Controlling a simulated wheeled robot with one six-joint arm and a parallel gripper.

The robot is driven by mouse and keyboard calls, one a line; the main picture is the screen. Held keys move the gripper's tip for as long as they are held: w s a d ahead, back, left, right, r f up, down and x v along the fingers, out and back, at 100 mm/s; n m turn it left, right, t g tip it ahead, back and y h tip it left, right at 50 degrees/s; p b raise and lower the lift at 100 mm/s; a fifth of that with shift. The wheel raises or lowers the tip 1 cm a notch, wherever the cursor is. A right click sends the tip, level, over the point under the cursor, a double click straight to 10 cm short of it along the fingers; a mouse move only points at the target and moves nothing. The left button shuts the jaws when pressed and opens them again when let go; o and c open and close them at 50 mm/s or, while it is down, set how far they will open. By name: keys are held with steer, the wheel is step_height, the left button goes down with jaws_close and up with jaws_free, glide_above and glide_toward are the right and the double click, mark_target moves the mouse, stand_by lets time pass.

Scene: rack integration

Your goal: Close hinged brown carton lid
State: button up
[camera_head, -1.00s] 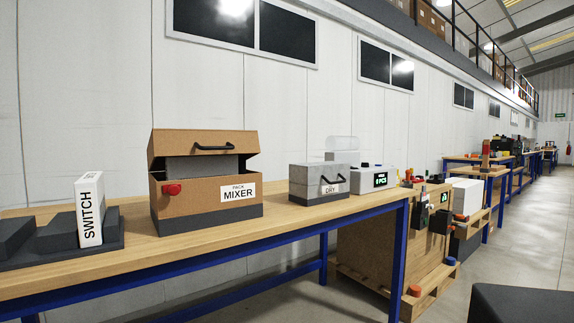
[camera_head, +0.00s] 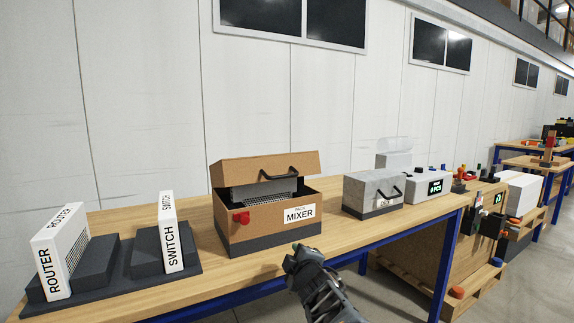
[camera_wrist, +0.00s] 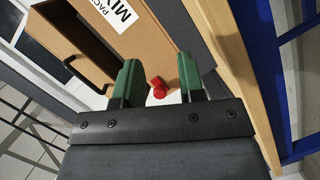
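The brown carton (camera_head: 265,232) labelled PACK MIXER stands on the wooden table with a dark base band and a red knob (camera_head: 241,217) on its front left. Its hinged brown lid (camera_head: 240,170) is raised and tilted, with a dark handle (camera_head: 291,174), and a grey perforated part shows in the gap. My gripper (camera_head: 292,255) is in front of the carton's lower right, at the table's front edge, apart from it. In the wrist view my gripper (camera_wrist: 158,85) has its two green fingers spread with nothing held; the carton front (camera_wrist: 165,45) and red knob (camera_wrist: 158,88) lie beyond them.
A white ROUTER box (camera_head: 58,250) and a SWITCH box (camera_head: 172,232) stand in a dark tray (camera_head: 115,290) at left. A grey box (camera_head: 372,194) with a handle and a white display unit (camera_head: 428,185) stand at right. Bare wood (camera_head: 325,225) lies between carton and grey box.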

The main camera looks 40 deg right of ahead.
steer(key=s+d+r+n+t+y+p, duration=0.25)
steer(key=r+n+t+p, duration=0.35)
steer(key=r, duration=0.6)
steer(key=w+d+r+n+g, duration=0.1)
steer(key=w+d, duration=0.1)
steer(key=w, duration=1.2)
steer(key=shift+d+n+g+y, duration=0.2)
steer(key=shift+n+g+y, duration=0.2)
steer(key=shift+y, duration=0.05)
steer(key=shift+w+r, duration=0.1)
steer(key=shift+c, duration=0.2)
jaws_close()
steer(key=shift+o, duration=0.2)
jaws_free()
